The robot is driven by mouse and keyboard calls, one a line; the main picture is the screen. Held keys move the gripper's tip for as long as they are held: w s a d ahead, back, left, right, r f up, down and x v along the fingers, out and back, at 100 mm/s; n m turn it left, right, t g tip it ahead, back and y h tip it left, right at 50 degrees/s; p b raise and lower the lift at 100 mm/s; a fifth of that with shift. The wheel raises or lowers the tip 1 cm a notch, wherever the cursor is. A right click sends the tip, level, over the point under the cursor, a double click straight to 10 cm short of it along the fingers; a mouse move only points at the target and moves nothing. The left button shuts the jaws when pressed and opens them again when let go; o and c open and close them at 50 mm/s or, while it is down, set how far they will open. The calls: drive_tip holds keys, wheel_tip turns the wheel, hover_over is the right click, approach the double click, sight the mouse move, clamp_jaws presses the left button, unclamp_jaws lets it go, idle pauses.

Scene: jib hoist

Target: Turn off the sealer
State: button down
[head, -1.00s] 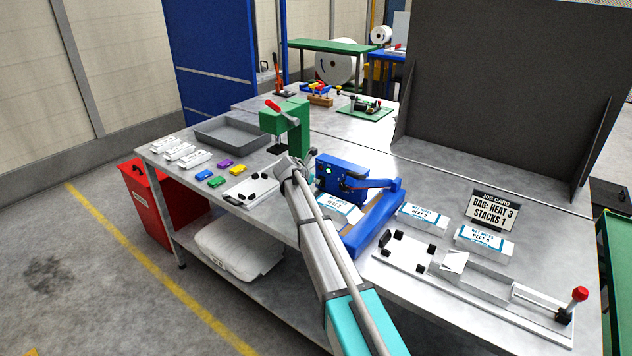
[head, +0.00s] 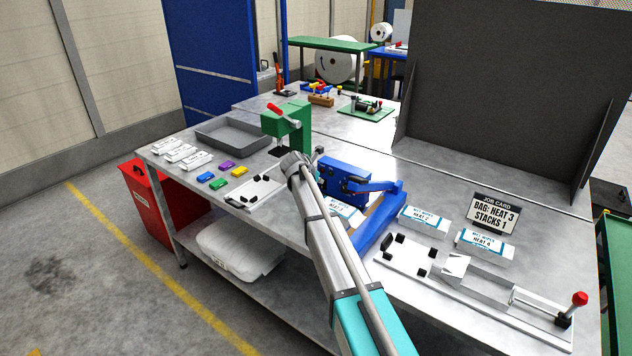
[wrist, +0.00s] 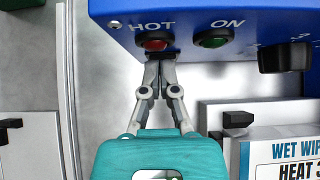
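The blue sealer (head: 342,183) stands on the bench, its long arm reaching toward the right. In the wrist view its blue front panel (wrist: 125,20) fills the top, with a red HOT lamp (wrist: 155,42), a green ON lamp (wrist: 212,40) and a black knob (wrist: 285,57). Both lamps look dim. My gripper (wrist: 160,62) is shut, its fingertips together just below the HOT lamp, with nothing seen between them. I cannot tell whether they touch the panel. In the head view my wrist hides the panel's left part.
A wipes pack (head: 345,212) lies before the sealer, and another pack (head: 425,220) lies to its right. A white fixture (head: 255,192) and green press (head: 297,125) stand left. A slide jig with a red knob (head: 579,299) and job card (head: 494,212) are right.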

drive_tip(key=shift+w+r+p, duration=0.1)
drive_tip(key=shift+r+p, duration=0.2)
drive_tip(key=shift+r, duration=0.15)
drive_tip(key=shift+a, duration=0.1)
drive_tip(key=shift+s+a, duration=0.25)
drive_tip(key=shift+s, duration=0.25)
drive_tip(key=p+v, duration=0.8)
drive_tip(key=v, duration=0.4)
drive_tip(key=shift+a, duration=0.2)
drive_tip(key=shift+s, duration=0.1)
